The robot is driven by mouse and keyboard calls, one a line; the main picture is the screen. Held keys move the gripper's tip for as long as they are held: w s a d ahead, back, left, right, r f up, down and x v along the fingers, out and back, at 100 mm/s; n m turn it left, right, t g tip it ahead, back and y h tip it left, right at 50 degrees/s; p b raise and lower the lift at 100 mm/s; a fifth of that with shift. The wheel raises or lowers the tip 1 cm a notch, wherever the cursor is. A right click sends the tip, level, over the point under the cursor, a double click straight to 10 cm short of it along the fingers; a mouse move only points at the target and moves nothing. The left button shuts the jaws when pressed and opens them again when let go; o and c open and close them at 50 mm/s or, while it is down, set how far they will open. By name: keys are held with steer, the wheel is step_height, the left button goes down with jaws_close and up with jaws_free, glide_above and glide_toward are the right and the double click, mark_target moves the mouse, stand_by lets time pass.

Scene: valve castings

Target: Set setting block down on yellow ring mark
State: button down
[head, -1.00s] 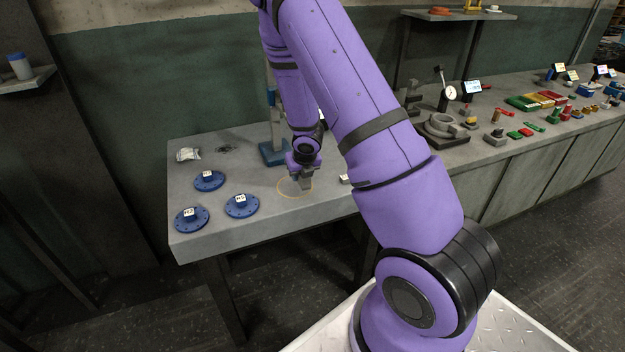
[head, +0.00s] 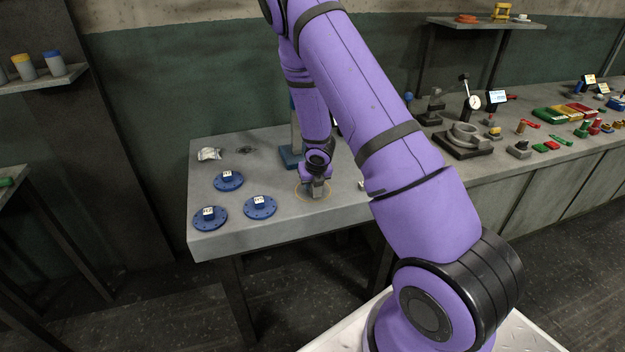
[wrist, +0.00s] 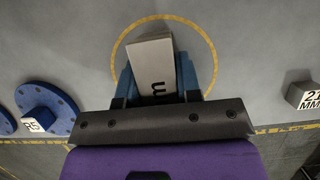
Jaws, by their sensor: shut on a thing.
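The setting block (wrist: 152,62) is a pale grey block with dark lettering, held between the blue fingers of my gripper (wrist: 158,85) in the wrist view. The yellow ring mark (wrist: 205,40) is a thin circle on the grey table top, and the block shows inside its outline. In the head view my gripper (head: 316,192) points down over the ring (head: 297,194). My gripper is shut on the block. I cannot tell whether the block's underside touches the table.
Several blue flanges with labelled blocks, such as this one (head: 260,206), lie left of the ring. A grey block marked 21 MM (wrist: 304,95) sits to its right in the wrist view. A blue-based stand (head: 290,157) is behind my gripper. A crumpled white item (head: 209,154) lies at the back left.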

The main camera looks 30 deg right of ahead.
steer(key=c, duration=0.8)
jaws_free()
